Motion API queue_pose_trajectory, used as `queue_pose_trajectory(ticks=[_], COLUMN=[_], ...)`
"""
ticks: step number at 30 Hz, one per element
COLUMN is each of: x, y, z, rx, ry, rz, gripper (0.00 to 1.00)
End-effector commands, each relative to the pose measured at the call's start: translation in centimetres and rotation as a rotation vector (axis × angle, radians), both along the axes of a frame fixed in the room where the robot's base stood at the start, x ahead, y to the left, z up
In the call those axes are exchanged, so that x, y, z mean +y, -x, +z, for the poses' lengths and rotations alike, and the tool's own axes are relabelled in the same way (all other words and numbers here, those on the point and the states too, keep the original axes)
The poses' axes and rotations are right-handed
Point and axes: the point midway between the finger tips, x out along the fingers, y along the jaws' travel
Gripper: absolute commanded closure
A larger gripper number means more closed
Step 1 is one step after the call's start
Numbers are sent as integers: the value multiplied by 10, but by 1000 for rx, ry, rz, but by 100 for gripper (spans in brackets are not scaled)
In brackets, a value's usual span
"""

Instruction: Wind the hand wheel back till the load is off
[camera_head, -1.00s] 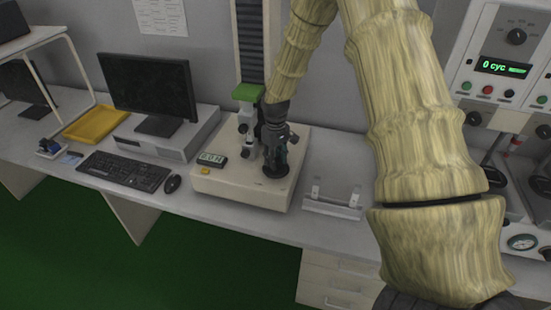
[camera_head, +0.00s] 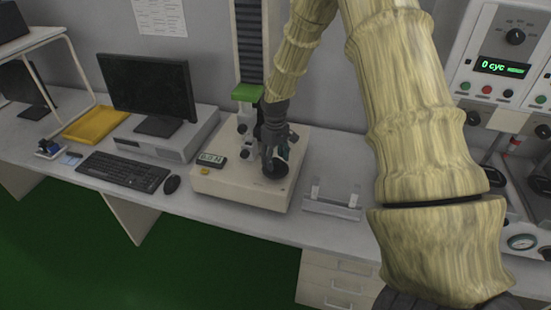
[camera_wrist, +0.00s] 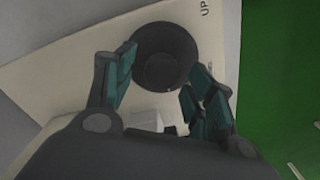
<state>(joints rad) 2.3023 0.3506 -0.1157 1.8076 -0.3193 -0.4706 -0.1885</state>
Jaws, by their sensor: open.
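The hand wheel (camera_wrist: 165,55) is a dark round knob on top of the test stand's cream base (camera_head: 240,190). In the wrist view it lies between and just beyond the two teal-padded fingers. My gripper (camera_wrist: 160,68) is open, one finger at each side of the wheel's near edge, and I see no clear grip on it. In the head view my gripper (camera_head: 274,152) is over the base, in front of the column (camera_head: 249,45), and partly hides the wheel. A small display (camera_head: 211,159) sits on the base's left; its digits are too blurred to read surely.
A keyboard (camera_head: 124,171), mouse (camera_head: 172,184) and monitor (camera_head: 147,85) stand to the left. A clear bracket (camera_head: 333,203) is close to the right of the base. A control panel (camera_head: 503,60) reads "0 cyc". The bench front edge is near.

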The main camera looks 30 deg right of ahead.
Motion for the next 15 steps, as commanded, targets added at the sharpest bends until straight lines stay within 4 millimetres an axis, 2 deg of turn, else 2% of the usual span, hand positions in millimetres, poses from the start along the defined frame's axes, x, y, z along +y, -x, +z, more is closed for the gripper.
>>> queue_pose_trajectory(ticks=[5,15], x=[0,-1], y=[-1,-1], z=[22,80], rx=[-4,-3], ry=[0,1], rz=[0,-1], gripper=[45,45])
